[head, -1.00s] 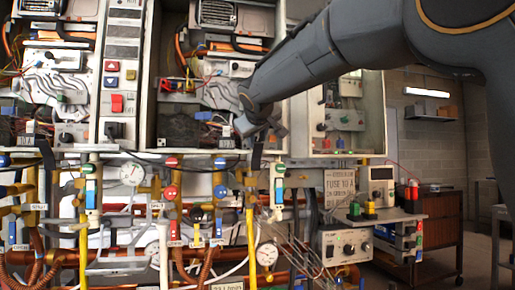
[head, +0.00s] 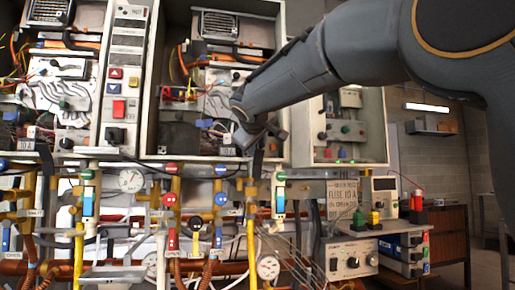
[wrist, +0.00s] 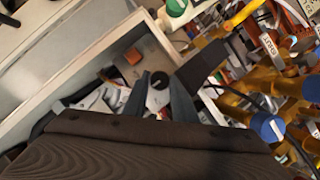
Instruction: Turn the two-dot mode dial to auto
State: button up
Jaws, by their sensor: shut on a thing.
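My gripper (head: 250,138) reaches into the lower right of the open middle heater (head: 152,90) in the head view. In the wrist view its two dark fingers (wrist: 159,82) stand on either side of a small round black dial (wrist: 160,79) with a pale pointer mark. The gripper is shut on this dial. The dial's dots and mode labels are too small or hidden to read. In the head view my gripper and arm hide the dial; a small label (head: 228,151) shows just left of it. A similar black dial (head: 66,143) sits on the left heater.
Below the heaters run yellow and copper pipes with a blue valve knob (head: 221,199), a red valve knob (head: 169,199) and a gauge (head: 268,267). A smaller open box (head: 345,110) hangs at the right. A bench with a power supply (head: 352,260) stands below it.

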jog(key=o, duration=1)
jog(key=shift+o, duration=0.2)
jog(key=shift+s, duration=0.1)
jog(key=v, duration=0.7)
jog(key=shift+s, duration=0.3)
jog(key=shift+r, duration=0.15)
